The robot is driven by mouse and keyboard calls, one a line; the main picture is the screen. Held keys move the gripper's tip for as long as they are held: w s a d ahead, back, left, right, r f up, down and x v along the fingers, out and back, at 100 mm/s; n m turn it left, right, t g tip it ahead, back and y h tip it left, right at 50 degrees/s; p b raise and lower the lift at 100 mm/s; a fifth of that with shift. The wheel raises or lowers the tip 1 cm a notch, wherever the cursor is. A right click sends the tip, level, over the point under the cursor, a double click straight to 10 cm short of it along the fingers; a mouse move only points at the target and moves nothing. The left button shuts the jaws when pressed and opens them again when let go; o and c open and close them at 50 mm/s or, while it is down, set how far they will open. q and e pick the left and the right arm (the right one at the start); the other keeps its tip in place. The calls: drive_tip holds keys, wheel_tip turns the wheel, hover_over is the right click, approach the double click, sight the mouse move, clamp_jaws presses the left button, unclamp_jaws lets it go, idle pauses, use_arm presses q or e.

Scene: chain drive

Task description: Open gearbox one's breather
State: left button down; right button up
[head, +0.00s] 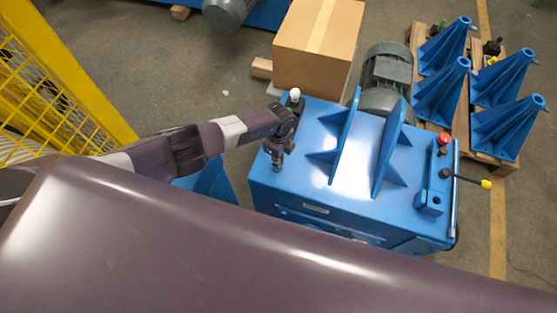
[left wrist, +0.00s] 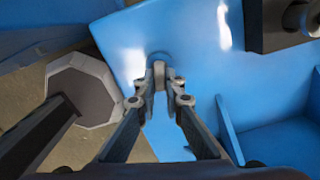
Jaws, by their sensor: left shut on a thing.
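The blue gearbox (head: 275,188) stands in the middle of the head view, with two upright fins on its top. My left gripper (head: 277,160) points down at the left end of its top. In the left wrist view my left gripper (left wrist: 160,82) is shut on a small grey part (left wrist: 159,71) at the blue surface, which I take to be the breather. In the head view the gripper hides this part. I cannot tell whether the breather is open or closed. My right gripper is not in view.
A white-topped knob (head: 295,93) stands close behind my left wrist. A red knob (head: 443,139) and a yellow-tipped lever (head: 486,184) are at the gearbox's right end. A cardboard box (head: 318,45) and a grey motor (head: 387,72) stand behind. A yellow fence (head: 70,75) is left.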

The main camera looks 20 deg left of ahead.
use_arm(q)
drive_tip(key=c, duration=2)
unclamp_jaws()
drive_tip(key=shift+s+f, duration=0.1)
drive_tip(key=shift+f, duration=0.05)
drive_tip(key=shift+c, duration=0.2)
drive_tip(key=shift+r, duration=0.2)
wheel_tip(320, 180, up, 12)
drive_tip(key=shift+f, duration=0.15)
